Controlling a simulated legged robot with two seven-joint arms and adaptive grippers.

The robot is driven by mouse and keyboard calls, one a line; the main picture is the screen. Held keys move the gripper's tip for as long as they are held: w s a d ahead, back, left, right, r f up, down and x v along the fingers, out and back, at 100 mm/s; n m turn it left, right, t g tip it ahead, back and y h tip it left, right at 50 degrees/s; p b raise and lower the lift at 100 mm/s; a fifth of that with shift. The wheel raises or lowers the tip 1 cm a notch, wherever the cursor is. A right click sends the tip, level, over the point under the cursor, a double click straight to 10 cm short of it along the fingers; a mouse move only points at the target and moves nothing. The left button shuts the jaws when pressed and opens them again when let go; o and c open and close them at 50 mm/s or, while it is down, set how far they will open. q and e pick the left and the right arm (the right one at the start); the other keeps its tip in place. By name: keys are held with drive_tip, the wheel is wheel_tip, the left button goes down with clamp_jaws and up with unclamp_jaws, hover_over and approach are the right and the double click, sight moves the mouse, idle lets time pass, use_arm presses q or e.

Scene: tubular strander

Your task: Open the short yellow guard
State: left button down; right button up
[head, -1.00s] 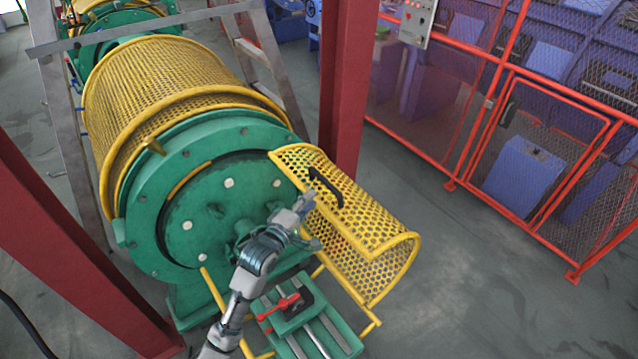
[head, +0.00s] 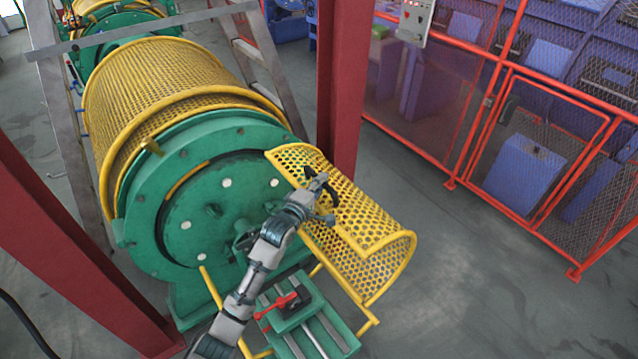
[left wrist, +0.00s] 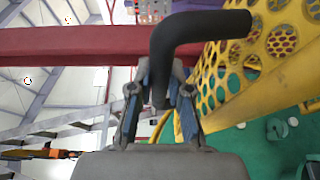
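The short yellow guard (head: 362,220) is a curved perforated cover at the front right of the green round machine end. Its black handle (head: 332,188) is on its upper left part. My left gripper (head: 318,182) is at this handle. In the left wrist view, the bent black handle (left wrist: 200,32) runs down between the two fingers of my left gripper (left wrist: 161,85). The fingers stand close on both sides; whether they press on it is unclear. The guard's yellow mesh (left wrist: 225,70) is to the right there. My right gripper is not in view.
A green slide with a red lever (head: 282,306) is below the guard, near my left arm. A red column (head: 342,85) stands behind the guard. A long yellow mesh drum cover (head: 160,80) is behind the green disc. Floor is free right of the guard (head: 470,270).

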use_arm(q)
drive_tip(key=shift+s+d+f, duration=0.15)
drive_tip(key=shift+s+d, duration=0.05)
drive_tip(key=shift+d, duration=0.65)
drive_tip(key=shift+a, duration=0.15)
drive_tip(key=shift+w+a+f, duration=0.1)
drive_tip(key=shift+a, duration=0.1)
drive_tip(key=s+a+f+t+h, duration=0.1)
drive_tip(key=s+a, duration=0.4)
drive_tip(key=a, duration=0.2)
drive_tip(key=shift+a+f+n+b, duration=0.15)
drive_tip(key=shift+f+n+b, duration=0.15)
drive_tip(key=shift+b, duration=0.05)
drive_tip(key=c, duration=1.4)
unclamp_jaws()
drive_tip(key=shift+t, duration=0.3)
drive_tip(key=shift+o, duration=0.2)
drive_tip(key=shift+w, duration=0.1)
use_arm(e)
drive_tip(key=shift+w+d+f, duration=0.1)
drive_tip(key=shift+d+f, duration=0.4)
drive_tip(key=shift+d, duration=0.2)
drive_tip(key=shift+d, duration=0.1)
